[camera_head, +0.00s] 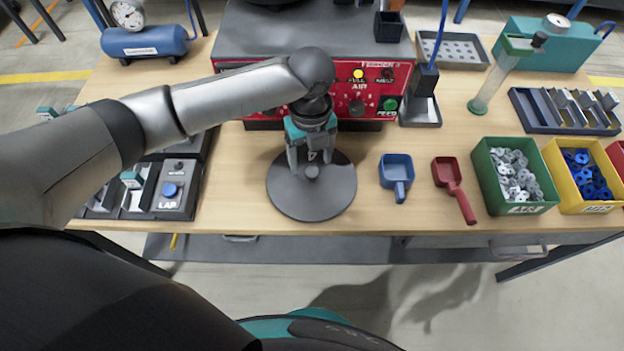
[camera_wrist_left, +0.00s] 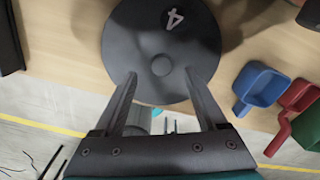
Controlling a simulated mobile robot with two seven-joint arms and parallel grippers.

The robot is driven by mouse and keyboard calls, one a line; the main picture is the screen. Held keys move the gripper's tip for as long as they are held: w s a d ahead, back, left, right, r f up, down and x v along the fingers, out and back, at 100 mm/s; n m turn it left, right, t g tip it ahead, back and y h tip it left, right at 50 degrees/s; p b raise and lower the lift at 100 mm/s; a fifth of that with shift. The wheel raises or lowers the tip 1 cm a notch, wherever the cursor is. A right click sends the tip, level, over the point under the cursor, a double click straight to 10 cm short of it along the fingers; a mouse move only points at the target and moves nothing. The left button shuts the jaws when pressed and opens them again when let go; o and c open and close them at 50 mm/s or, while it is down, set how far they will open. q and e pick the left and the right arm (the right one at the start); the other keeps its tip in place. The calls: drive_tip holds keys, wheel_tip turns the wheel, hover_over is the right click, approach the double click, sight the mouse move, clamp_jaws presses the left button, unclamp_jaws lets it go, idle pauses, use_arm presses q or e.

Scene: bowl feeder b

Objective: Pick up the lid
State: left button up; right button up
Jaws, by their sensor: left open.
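The lid (camera_head: 318,200) is a dark grey round disc with a small round knob at its centre and a white "4" on it. It lies flat on the wooden table in front of the red control box. My left gripper (camera_head: 311,163) is over the lid, its two fingers pointing down with the knob between or just below them. In the left wrist view the fingers (camera_wrist_left: 160,77) are apart, and the lid (camera_wrist_left: 185,45) with its knob shows ahead of them. I cannot tell whether the fingertips touch the lid. My right gripper is not in view.
A blue scoop (camera_head: 396,171) and a red scoop (camera_head: 448,176) lie right of the lid. A green bin (camera_head: 518,209) of washers and a yellow bin (camera_head: 594,207) of blue parts stand further right. The red control box (camera_head: 400,92) stands behind. A grey lap box (camera_head: 174,190) sits left.

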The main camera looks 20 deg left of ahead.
sight(312, 171)
use_arm(q)
wheel_tip(312, 171, down, 5)
drive_tip(key=shift+f+b, duration=0.2)
drive_tip(key=shift+b, duration=0.7)
clamp_jaws()
drive_tip(key=shift+w+r, duration=0.1)
